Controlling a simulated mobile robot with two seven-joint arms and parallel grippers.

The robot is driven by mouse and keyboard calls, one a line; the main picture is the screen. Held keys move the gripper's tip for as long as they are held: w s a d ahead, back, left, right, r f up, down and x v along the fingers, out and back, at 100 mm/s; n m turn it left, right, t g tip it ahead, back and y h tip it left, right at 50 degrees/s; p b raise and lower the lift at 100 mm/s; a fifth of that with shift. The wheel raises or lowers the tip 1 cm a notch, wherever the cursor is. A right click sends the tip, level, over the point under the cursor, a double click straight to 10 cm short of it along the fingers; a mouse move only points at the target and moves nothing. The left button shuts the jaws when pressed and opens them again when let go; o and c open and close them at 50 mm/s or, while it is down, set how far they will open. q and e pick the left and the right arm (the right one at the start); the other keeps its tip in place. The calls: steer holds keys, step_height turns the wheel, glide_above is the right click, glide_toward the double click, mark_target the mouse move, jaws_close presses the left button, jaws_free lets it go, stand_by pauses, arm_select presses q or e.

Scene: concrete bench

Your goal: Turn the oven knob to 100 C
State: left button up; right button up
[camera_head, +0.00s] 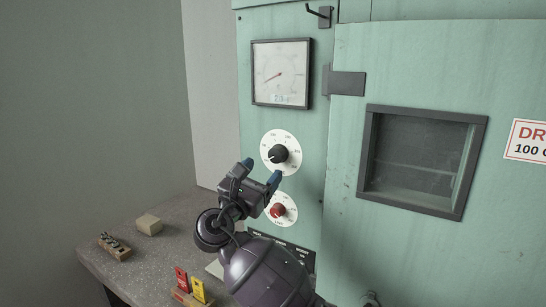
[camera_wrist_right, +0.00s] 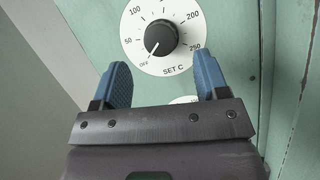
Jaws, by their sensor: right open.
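The oven knob (camera_head: 278,153) is black on a round white dial (camera_head: 291,139) on the green oven front. In the right wrist view the knob (camera_wrist_right: 161,40) sits on a dial marked SET C, with OFF, 50, 100, 150, 200 and 250. Its white pointer line points down-left, toward OFF. My right gripper (camera_head: 261,172) is open and empty, just below the knob in the head view. In the right wrist view its blue fingertips (camera_wrist_right: 165,75) stand apart below the knob, not around it. My left gripper is not in view.
A red knob (camera_head: 278,210) on a second dial lies just below, close to my right gripper. A gauge (camera_head: 281,74) hangs above. The oven door has a window (camera_head: 420,160) at right. The bench (camera_head: 150,262) holds a small block (camera_head: 148,224) and red and yellow tags (camera_head: 198,290).

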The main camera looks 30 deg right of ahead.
mark_target(275, 157)
steer(key=shift+p+x, duration=0.35)
steer(key=shift+x, duration=2.3)
steer(key=c, duration=0.9)
